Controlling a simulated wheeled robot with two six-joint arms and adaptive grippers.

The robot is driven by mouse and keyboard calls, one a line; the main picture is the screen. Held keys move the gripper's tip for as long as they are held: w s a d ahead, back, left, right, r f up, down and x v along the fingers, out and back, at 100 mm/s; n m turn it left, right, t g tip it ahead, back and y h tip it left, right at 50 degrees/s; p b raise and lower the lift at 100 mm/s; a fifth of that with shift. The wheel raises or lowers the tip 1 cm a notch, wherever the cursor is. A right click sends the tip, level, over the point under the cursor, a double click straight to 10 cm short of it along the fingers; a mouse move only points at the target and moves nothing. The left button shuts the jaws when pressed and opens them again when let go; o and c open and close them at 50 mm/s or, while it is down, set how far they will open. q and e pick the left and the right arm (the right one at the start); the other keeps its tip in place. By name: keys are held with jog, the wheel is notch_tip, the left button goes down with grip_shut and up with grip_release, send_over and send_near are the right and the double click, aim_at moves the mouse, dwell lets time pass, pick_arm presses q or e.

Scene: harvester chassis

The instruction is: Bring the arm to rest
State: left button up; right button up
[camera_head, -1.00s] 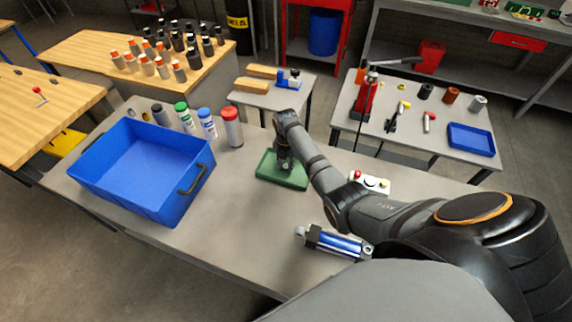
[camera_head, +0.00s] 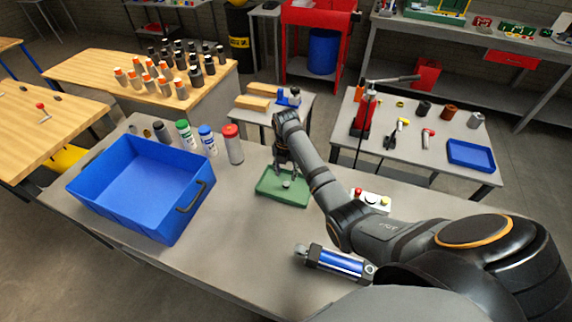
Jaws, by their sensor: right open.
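My right gripper (camera_head: 286,170) is open above the green tray (camera_head: 268,188). Its fingers point down, and nothing shows between them. A small pale round object (camera_head: 287,184) lies in the tray, just below the fingertips. My right arm reaches in from the lower right across the grey bench (camera_head: 225,215). My left gripper is not in the picture.
A blue bin (camera_head: 130,200) stands left on the bench, with several bottles (camera_head: 208,138) behind it. A blue cylinder (camera_head: 335,262) lies near my forearm, and a button box (camera_head: 371,199) sits beyond it. The bench between bin and tray is clear.

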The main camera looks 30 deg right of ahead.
notch_tip(320, 180, up, 6)
jog(key=shift+f+b, duration=0.1)
jog(key=shift+b, duration=0.2)
